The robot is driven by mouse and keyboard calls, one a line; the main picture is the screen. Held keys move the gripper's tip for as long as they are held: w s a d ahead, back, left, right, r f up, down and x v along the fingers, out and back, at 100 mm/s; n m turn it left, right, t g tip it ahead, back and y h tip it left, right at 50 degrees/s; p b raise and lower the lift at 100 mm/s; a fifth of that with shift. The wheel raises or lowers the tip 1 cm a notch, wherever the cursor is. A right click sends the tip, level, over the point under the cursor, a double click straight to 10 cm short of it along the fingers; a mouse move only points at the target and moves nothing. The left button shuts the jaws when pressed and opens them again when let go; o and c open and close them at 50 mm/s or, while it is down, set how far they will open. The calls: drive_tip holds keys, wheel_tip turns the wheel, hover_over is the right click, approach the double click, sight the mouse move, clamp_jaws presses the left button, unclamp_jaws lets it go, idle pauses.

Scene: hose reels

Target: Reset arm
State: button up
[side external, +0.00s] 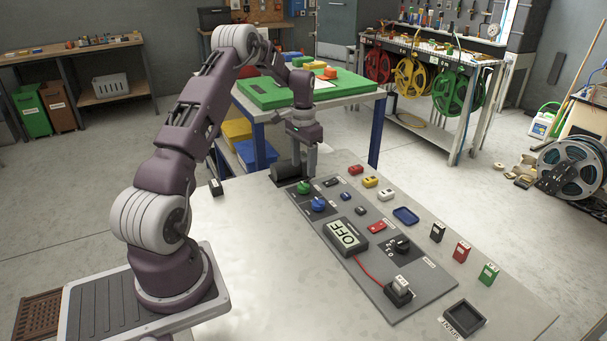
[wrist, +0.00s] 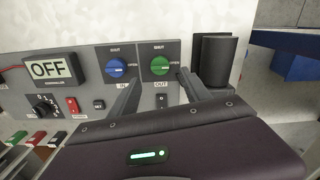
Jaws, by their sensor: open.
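My arm reaches from its base at the left over the far end of the grey control panel (side external: 375,262). My gripper (side external: 304,166) points down there, open and empty. In the wrist view its two fingers (wrist: 158,82) are spread, with the green knob (wrist: 160,66) showing beyond the gap between them. I cannot tell how far apart they are from the knob. The blue knob (wrist: 117,66) is left of it. The display (wrist: 50,70) reads OFF. A dark cylinder (wrist: 217,60) stands just right of the fingers.
Small switches, a rotary dial (side external: 401,244) and a red cable (side external: 367,270) are on the panel. A blue tray (side external: 406,215), several coloured blocks and a dark square tray (side external: 464,318) lie right of it. A table with a green board (side external: 265,92) stands behind. Hose reels (side external: 452,90) hang further back.

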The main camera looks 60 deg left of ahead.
drive_tip(key=shift+r, duration=0.1)
drive_tip(key=s+d+r+m+t+y, duration=0.1)
drive_tip(key=s+d+r, duration=0.1)
drive_tip(key=d+r, duration=0.85)
drive_tip(key=s+d+r+t, duration=0.2)
drive_tip(key=s+d+r, duration=0.1)
drive_tip(key=d+r, duration=0.75)
drive_tip(key=s+d+t, duration=0.1)
drive_tip(key=s+d, duration=0.6)
drive_tip(key=s, duration=0.3)
drive_tip(key=s+d+m+t+h, duration=0.1)
drive_tip(key=s+d, duration=0.5)
drive_tip(key=s, duration=0.4)
drive_tip(key=shift+d+r+t, duration=0.3)
drive_tip(key=shift+d, duration=0.05)
